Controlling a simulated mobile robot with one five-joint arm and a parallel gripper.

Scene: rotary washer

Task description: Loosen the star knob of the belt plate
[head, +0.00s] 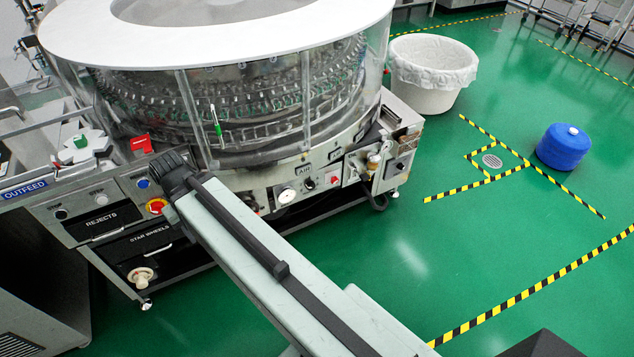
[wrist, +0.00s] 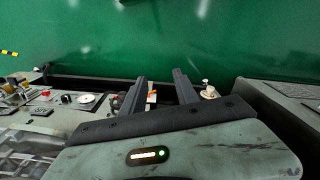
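A white, lobed piece with a green centre (head: 81,143) sits on the outfeed deck at the left of the head view. It may be the star knob, but the picture is too small to be sure. The belt plate cannot be told apart clearly. My gripper (head: 172,180) is right of that piece, by the front panel, near a red-and-yellow button (head: 156,206). In the wrist view my gripper (wrist: 159,77) has its two dark fingers apart, with nothing visibly held between them. The lobed piece is not identifiable in the wrist view.
A red part (head: 141,144) stands beside the white piece. The round washer with clear guards (head: 255,110) fills the back. Below the panel are REJECTS (head: 98,222) and STAR WHEELS (head: 150,240) drawers. A lined bin (head: 432,75) and blue drum (head: 563,147) stand right on open floor.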

